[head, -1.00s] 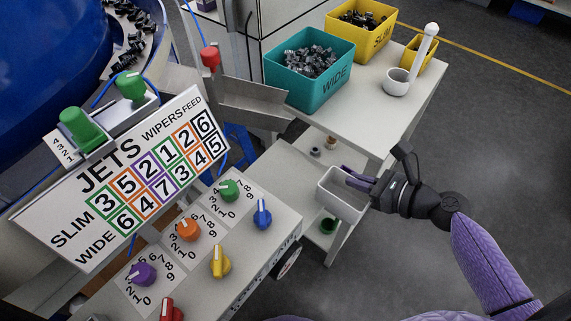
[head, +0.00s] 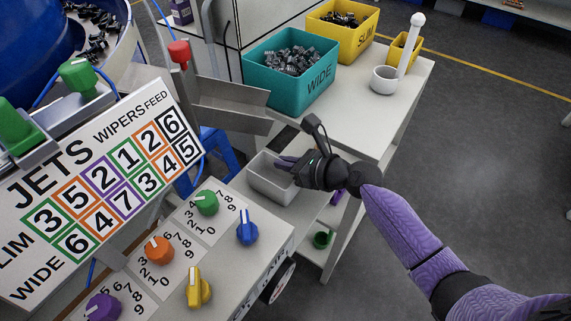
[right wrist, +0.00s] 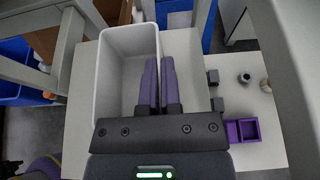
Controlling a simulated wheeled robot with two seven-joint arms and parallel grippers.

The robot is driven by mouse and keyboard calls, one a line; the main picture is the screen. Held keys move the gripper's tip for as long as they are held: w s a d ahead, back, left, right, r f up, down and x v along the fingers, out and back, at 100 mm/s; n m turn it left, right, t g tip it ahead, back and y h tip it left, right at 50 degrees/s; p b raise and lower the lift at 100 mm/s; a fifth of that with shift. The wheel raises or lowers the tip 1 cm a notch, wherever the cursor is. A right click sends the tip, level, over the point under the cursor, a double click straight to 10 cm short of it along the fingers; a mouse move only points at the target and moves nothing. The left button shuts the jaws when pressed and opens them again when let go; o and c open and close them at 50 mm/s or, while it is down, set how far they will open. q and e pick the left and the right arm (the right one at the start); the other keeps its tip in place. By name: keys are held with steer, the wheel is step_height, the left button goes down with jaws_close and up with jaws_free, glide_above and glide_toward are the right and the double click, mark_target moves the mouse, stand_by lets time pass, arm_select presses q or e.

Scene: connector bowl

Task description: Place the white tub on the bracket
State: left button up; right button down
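The white tub (head: 262,187) is an open rectangular box below the grey chute, beside the near end of the white table. It also shows in the right wrist view (right wrist: 104,85), upright and empty. My right gripper (head: 287,164) is at the tub's right wall. In the right wrist view its two purple fingers (right wrist: 159,85) are close together with that wall between them. Whether the tub hangs free or touches something below is hard to tell. My left gripper is not in view.
The grey chute (head: 225,105) slopes above the tub. A teal WIDE bin (head: 290,95), a yellow SLIM bin (head: 345,38) and a white cup (head: 384,80) stand on the table (head: 350,125). The knob panel (head: 222,265) is close at the front left. Open floor lies to the right.

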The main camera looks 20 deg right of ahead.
steer(key=c, duration=1.3)
jaws_free()
steer(key=shift+f, duration=0.1)
steer(key=o, duration=0.5)
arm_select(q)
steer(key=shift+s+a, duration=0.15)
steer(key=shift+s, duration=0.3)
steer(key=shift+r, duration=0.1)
